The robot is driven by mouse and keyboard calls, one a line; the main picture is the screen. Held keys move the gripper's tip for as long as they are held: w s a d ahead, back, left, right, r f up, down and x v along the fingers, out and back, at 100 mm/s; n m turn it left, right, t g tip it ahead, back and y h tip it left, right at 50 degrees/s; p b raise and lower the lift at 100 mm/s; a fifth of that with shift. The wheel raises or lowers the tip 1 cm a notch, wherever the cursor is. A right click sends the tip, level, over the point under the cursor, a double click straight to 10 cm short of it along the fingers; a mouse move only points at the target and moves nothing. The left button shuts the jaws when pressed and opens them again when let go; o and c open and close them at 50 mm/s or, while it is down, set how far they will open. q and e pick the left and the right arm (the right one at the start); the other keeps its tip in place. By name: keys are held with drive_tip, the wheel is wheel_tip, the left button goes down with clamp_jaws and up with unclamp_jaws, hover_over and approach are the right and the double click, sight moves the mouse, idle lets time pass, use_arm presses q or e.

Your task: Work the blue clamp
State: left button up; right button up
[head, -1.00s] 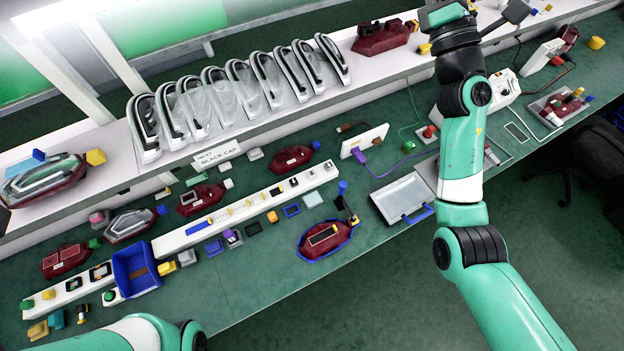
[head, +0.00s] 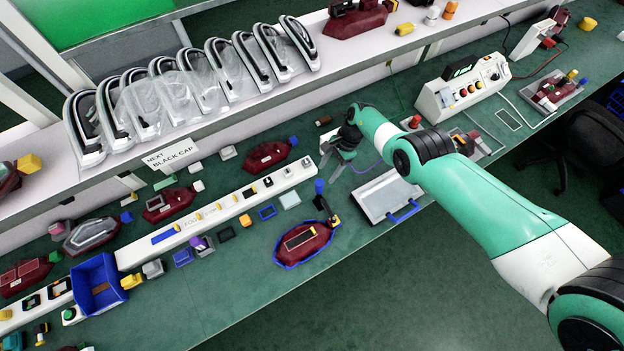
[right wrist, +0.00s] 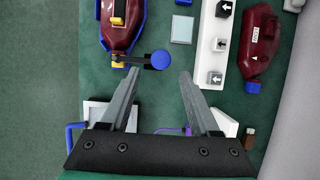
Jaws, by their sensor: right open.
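The blue clamp shows as a round blue knob (head: 319,187) on a dark arm, at the upper right end of a blue-edged fixture (head: 288,264) that holds a dark red lamp (head: 303,243). A yellow part (head: 334,221) sits by the lamp's end. My right gripper (head: 329,171) is open and empty, just above and right of the blue knob in the head view. In the right wrist view the knob (right wrist: 161,60) lies just beyond and between the two fingertips (right wrist: 160,73), with no visible contact. My left gripper is out of view.
A grey tray with a blue handle (head: 400,212) lies right of the fixture. A long white strip (head: 220,215) with small parts runs left of it. A white control box (head: 465,90) stands back right. Another red lamp (right wrist: 259,45) lies beyond the strip.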

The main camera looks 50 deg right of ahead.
sight(316, 189)
drive_tip(key=b+x, duration=0.8)
drive_tip(key=x, duration=0.2)
drive_tip(key=shift+f, duration=0.3)
drive_tip(key=shift+w+a+f+b, duration=0.1)
drive_tip(key=shift+a+f+b, duration=0.1)
drive_tip(key=shift+f+b, duration=0.35)
drive_tip(key=shift+r, duration=0.25)
clamp_jaws()
